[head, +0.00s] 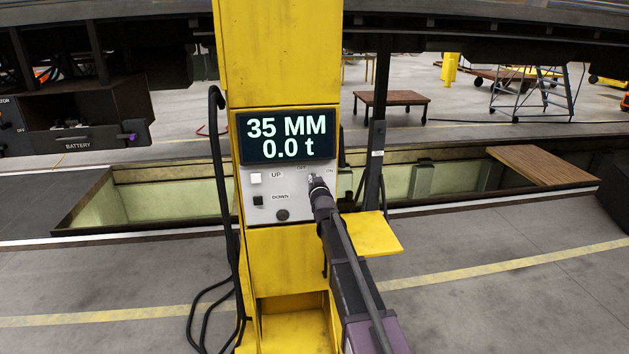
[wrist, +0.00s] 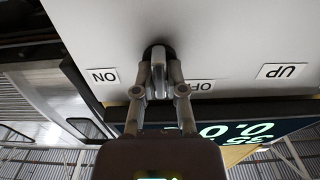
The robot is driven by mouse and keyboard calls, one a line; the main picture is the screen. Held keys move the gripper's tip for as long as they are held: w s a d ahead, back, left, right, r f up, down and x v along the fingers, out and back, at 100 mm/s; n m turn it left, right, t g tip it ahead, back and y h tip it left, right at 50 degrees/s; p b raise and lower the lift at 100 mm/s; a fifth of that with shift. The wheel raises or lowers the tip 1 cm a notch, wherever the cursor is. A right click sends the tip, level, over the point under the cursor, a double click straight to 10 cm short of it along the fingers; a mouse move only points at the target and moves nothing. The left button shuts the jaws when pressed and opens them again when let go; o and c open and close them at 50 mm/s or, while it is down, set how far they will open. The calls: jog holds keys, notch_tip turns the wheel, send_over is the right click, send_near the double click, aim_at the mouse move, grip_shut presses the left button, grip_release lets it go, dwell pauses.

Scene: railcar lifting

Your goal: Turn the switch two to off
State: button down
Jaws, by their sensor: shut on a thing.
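The grey control panel (head: 258,212) sits on a yellow lifting column under a display (head: 288,137) reading 35 MM and 0.0 t. Its rotary switch knob (wrist: 158,58) shows in the wrist view, with the ON label (wrist: 104,76) on one side and the OFF label (wrist: 198,86) on the other. My gripper (wrist: 158,72) has its fingers closed on either side of the knob. In the head view my gripper (head: 317,186) reaches the panel's right side and hides most of the knob. No number for the switch is readable.
A white UP button (head: 256,178), a black DOWN button (head: 258,201) and a dark round knob (head: 282,215) are left of my gripper. A yellow shelf (head: 372,236) juts out right of the column. A BATTERY unit (head: 75,140) hangs at left.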

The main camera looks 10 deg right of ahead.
dwell(0.3)
jog(key=c, duration=0.7)
grip_release()
jog(key=s, duration=1.2)
